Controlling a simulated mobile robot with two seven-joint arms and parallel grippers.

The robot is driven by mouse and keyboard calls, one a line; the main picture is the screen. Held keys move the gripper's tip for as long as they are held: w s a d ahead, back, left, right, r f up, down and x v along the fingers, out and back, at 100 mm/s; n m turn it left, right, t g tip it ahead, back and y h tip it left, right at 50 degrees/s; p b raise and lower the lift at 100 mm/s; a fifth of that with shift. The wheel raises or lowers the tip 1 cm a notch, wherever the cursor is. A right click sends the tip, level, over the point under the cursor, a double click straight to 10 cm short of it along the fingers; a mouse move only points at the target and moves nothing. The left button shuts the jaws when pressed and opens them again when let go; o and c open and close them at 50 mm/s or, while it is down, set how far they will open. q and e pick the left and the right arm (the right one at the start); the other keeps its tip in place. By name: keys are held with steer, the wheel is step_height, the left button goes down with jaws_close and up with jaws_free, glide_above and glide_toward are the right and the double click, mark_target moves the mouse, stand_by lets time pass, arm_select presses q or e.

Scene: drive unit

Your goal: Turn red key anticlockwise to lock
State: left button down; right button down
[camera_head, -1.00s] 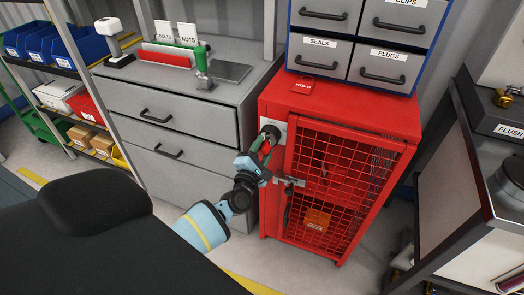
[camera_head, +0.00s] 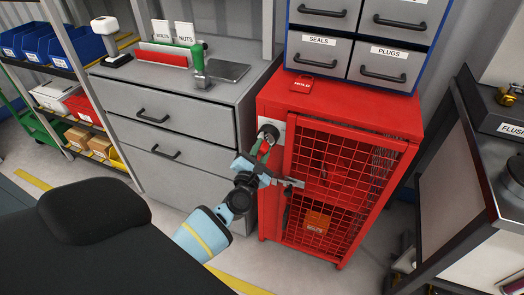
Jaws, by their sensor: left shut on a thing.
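A red cabinet (camera_head: 345,113) with a red mesh door (camera_head: 345,180) stands at the centre right. A pale lock plate with a dark round lock (camera_head: 268,132) is at the upper left of its front. My left gripper (camera_head: 264,148) is at this lock, its fingers pointing up to it. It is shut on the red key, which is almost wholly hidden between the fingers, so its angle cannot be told. A metal latch (camera_head: 291,182) lies across the door's left edge, just right of the gripper. My right gripper is not in view.
A grey drawer cabinet (camera_head: 165,130) stands close on the left of my gripper. A drawer unit (camera_head: 352,50) and a red tag (camera_head: 302,84) are on the red cabinet. A workbench (camera_head: 480,205) is at right, with bare floor between.

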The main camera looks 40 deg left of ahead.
arm_select(q)
steer(key=shift+n, duration=0.5)
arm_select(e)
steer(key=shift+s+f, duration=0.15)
arm_select(q)
steer(key=n+b, duration=0.1)
steer(key=n, duration=0.3)
steer(key=shift+d+g, duration=0.1)
steer(key=shift+g, duration=0.2)
steer(key=shift+r+n+y, duration=0.1)
steer(key=shift+n+y, duration=0.3)
steer(key=shift+n, duration=0.3)
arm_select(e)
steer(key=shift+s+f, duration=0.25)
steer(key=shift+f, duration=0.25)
arm_select(q)
steer(key=n, duration=0.3)
steer(key=shift+g, duration=0.3)
steer(key=c, duration=1.2)
jaws_free()
steer(key=shift+o, duration=0.2)
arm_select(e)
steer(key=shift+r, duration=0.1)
